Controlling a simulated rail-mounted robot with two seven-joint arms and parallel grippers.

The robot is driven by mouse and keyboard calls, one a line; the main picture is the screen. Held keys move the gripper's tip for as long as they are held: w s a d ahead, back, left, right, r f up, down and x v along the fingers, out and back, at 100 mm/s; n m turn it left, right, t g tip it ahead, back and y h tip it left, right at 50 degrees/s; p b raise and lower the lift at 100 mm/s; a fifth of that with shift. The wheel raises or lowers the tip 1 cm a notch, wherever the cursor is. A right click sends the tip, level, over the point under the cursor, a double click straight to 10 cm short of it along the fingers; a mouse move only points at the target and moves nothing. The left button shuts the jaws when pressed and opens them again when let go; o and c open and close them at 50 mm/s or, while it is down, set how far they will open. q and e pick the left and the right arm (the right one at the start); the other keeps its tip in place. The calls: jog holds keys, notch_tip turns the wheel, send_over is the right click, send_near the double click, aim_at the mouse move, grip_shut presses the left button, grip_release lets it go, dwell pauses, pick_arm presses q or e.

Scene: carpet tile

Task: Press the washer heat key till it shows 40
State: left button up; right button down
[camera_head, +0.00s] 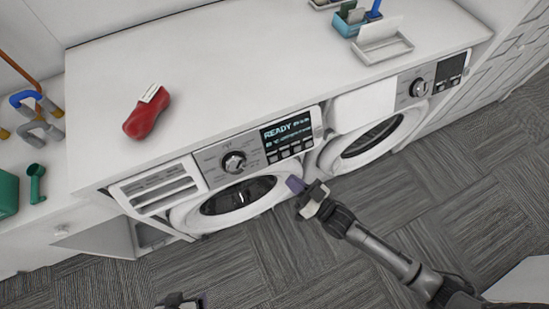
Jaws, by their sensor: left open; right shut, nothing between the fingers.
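The left washer (218,178) has a lit display (287,131) reading "READY", with a smaller line below that is too small to read. A row of several small keys (290,152) sits under the display, and a round dial (234,162) is to its left. I cannot tell which key is the heat key. My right gripper (297,187) is shut and empty, with purple fingertips, in front of the washer below the keys; it appears apart from them. My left gripper (187,302) is open, only partly in view at the bottom edge.
A second washer (372,139) with a dark display stands to the right. On the white counter (230,62) are a red object (147,112), a tray (383,48) and a teal holder (350,23). A low cabinet door (108,238) stands open at left. The grey carpet (300,260) is clear.

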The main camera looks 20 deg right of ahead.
aim_at(274, 159)
jog(key=shift+w, duration=0.1)
jog(key=w+f+b, duration=0.4)
jog(key=w+b, duration=0.2)
jog(key=w, duration=0.1)
jog(key=shift+w+a, duration=0.3)
jog(key=shift+a, duration=0.15)
dwell(0.3)
dwell(0.7)
dwell(0.7)
jog(key=shift+w+b, duration=0.1)
jog(key=shift+b, duration=0.2)
jog(key=shift+w+f, duration=0.15)
jog(key=shift+w, duration=0.15)
